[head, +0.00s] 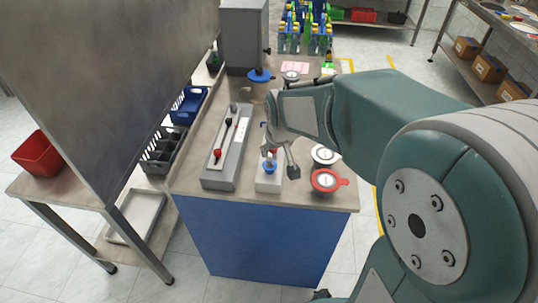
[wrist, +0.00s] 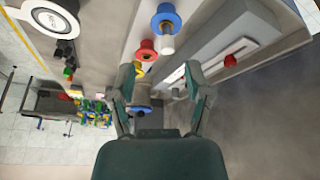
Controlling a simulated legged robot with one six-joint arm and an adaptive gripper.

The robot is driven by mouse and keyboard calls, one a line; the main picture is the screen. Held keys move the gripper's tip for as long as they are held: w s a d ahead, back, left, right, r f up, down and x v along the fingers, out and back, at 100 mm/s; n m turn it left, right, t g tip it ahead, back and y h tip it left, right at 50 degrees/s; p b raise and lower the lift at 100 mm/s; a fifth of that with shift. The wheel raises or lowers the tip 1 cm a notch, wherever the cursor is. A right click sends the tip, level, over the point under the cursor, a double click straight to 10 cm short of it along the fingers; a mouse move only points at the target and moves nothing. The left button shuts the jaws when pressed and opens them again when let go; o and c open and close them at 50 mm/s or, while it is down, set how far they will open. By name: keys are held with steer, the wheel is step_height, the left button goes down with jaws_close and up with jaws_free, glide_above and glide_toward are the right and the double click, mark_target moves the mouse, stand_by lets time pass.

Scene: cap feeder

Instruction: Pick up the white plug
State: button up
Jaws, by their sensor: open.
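The white plug (wrist: 167,42) is a short pale cylinder standing up from a blue flanged collar (wrist: 165,20) in the wrist view. In the head view the plug (head: 270,157) and its blue collar (head: 269,168) are on a small white block (head: 268,184). My gripper (head: 281,160) is open and points down close to the plug in the head view. In the wrist view my gripper (wrist: 161,72) has its two fingers spread, with nothing between the tips; the plug appears just beyond them. The head view does not show clearly whether a finger touches the plug.
A red flanged collar (wrist: 146,49) stands near the blue one. A grey rail fixture (head: 225,160) with red and black knobs lies to the left. A red-rimmed round dial (head: 326,180) and a white one (head: 323,154) are to the right. A tall grey panel (head: 110,80) stands at left.

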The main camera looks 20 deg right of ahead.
mark_target(269, 156)
steer(key=shift+w+a+f, duration=0.25)
steer(key=shift+f, duration=0.35)
steer(key=shift+w+a+f, duration=0.2)
steer(key=shift+w+f, duration=0.05)
steer(key=shift+f, duration=0.3)
steer(key=x, duration=0.4)
steer(key=shift+w+a, duration=0.1)
steer(key=shift+w, duration=0.2)
steer(key=shift+w+d+f, duration=0.1)
steer(key=shift+d+f, duration=0.05)
steer(key=shift+d, duration=0.05)
steer(key=shift+a, duration=0.2)
steer(key=c, duration=0.9)
